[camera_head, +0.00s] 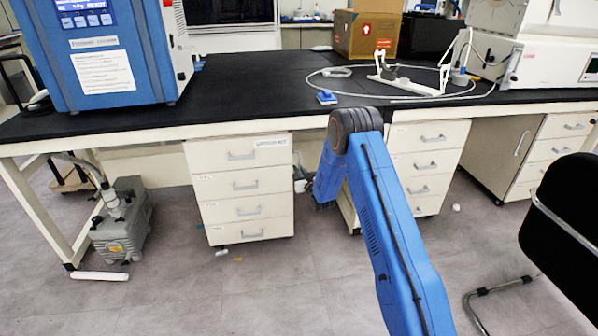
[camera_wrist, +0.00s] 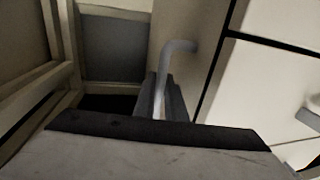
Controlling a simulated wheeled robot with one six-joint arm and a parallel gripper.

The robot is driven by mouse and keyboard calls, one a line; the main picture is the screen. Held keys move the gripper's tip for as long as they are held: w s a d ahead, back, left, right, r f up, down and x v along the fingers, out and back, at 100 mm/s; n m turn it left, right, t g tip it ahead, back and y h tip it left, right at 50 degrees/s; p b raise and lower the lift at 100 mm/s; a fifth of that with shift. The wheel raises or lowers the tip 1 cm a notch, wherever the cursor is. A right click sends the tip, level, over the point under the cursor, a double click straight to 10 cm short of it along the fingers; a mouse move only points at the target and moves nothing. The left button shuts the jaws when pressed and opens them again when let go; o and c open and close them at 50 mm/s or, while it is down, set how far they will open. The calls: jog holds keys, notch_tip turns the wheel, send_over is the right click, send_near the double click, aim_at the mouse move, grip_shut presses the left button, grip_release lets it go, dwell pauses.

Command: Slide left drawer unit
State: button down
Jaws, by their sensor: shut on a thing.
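The left drawer unit (camera_head: 243,190) is a white cabinet with several drawers and grey handles. It stands under the bench, left of my arm, with its drawers closed. A right drawer unit (camera_head: 428,168) stands right of my arm, which hides part of it. My gripper is hidden in the head view, where my blue arm reaches down between the units. In the wrist view my gripper (camera_wrist: 160,98) is shut on a grey bent handle (camera_wrist: 178,46). Pale drawer fronts (camera_wrist: 262,85) show right of it. I cannot tell which unit the held handle belongs to.
The black bench top (camera_head: 240,85) hangs over the units. A grey pump (camera_head: 122,222) stands on the floor at the left, below a blue machine (camera_head: 105,50). A black chair (camera_head: 565,215) is at the right. The floor before the left unit is mostly clear.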

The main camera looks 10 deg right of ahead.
jog(key=c, duration=2.1)
grip_release()
jog(key=shift+w, duration=0.1)
jog(key=s+d, duration=0.1)
jog(key=s, duration=0.4)
jog(key=s+d, duration=0.1)
jog(key=s, duration=0.5)
jog(key=s+d, duration=0.1)
jog(key=s, duration=0.5)
jog(key=shift+d, duration=0.25)
jog(key=shift+r, duration=0.15)
